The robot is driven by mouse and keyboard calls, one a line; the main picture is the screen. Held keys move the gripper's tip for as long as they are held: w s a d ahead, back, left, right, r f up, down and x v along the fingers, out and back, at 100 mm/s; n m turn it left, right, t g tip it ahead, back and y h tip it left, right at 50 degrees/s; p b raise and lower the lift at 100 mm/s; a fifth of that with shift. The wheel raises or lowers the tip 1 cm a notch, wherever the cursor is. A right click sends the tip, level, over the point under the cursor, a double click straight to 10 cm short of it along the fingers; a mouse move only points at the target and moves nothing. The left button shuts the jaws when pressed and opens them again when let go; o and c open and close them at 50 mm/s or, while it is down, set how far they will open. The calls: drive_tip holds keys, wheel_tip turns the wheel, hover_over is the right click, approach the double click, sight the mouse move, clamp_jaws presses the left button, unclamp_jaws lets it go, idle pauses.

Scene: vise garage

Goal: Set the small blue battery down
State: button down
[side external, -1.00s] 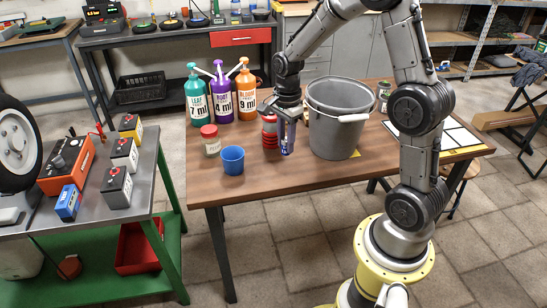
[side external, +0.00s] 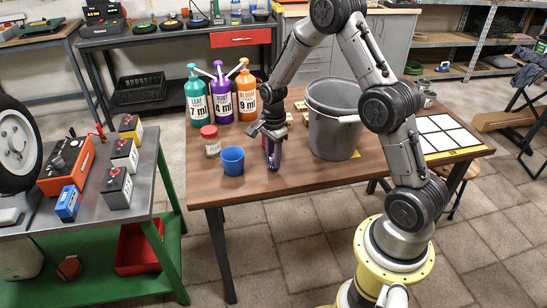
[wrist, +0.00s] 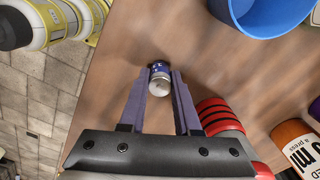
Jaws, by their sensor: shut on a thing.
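The small blue battery (wrist: 159,78) is a short cylinder with a silver end, pinched between the fingertips of my gripper (wrist: 161,73) in the wrist view. In the side view my gripper (side external: 272,163) points down low over the brown wooden table (side external: 330,175), right of the blue cup (side external: 232,161). The fingers mostly hide the battery there. I cannot tell whether the battery touches the table.
A stack of red rings (wrist: 218,118) stands close beside the fingers. A red-lidded jar (side external: 210,141) is left of the gripper, pump bottles (side external: 222,95) behind, and a grey bucket (side external: 334,125) to the right. The front table edge is clear.

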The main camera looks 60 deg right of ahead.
drive_tip(key=shift+f, duration=0.1)
drive_tip(key=c, duration=0.6)
unclamp_jaws()
drive_tip(key=s+a+r+n+t, duration=0.1)
drive_tip(key=s+a+r+n, duration=0.15)
drive_tip(key=r, duration=0.75)
drive_tip(key=s+a+r+n, duration=0.2)
drive_tip(key=r+n, duration=0.1)
drive_tip(key=r, duration=0.7)
drive_tip(key=shift+s+a+r+n+t, duration=0.75)
drive_tip(key=shift+s+a+n, duration=0.85)
drive_tip(key=shift+s+n, duration=1.3)
drive_tip(key=shift+s+a+r+n+t, duration=0.8)
drive_tip(key=shift+s+a+n, duration=0.8)
drive_tip(key=shift+s+n, duration=1.3)
drive_tip(key=shift+s+a+r+n+t, duration=0.75)
drive_tip(key=shift+s+a+n, duration=1.2)
drive_tip(key=shift+s, duration=1.6)
